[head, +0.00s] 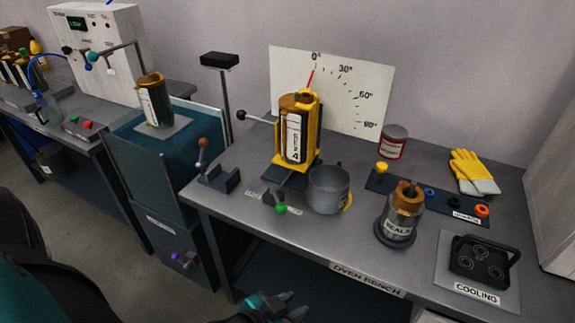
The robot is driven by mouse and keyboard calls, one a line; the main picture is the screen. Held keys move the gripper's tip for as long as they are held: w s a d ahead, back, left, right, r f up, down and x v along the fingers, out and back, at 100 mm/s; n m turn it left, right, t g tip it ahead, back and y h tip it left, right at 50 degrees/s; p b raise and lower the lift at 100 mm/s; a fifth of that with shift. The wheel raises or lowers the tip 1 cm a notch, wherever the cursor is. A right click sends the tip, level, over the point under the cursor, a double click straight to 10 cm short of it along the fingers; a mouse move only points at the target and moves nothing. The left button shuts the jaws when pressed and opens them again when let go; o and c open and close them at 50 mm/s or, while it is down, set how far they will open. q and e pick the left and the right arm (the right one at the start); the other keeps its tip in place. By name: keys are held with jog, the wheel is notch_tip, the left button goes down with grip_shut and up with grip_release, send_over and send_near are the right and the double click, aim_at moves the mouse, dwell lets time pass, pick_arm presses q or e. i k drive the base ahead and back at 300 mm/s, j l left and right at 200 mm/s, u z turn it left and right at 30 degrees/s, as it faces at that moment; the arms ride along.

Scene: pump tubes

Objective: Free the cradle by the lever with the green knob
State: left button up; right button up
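The yellow cradle (309,160) stands upright on the oven bench, around a dark tube with a copper-coloured top and a white label (293,135). The lever's green knob (281,209) is low in front of the cradle's base, near small labels. A separate arm with a black knob (241,115) sticks out left from the cradle. The red pointer (310,78) on the dial board is near 0°. My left gripper (292,309) is at the bottom edge, below and in front of the bench, away from the green knob. Its finger gap is unclear. My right gripper is not in view.
A grey metal pot (328,190) stands close to the right of the green knob. A red-brown knobbed lever (203,143) is to the left. A sealing canister (398,218), a cooling rack (480,262) and yellow gloves (470,168) are farther right.

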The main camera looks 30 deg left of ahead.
aim_at(280, 208)
jog(key=u, duration=1)
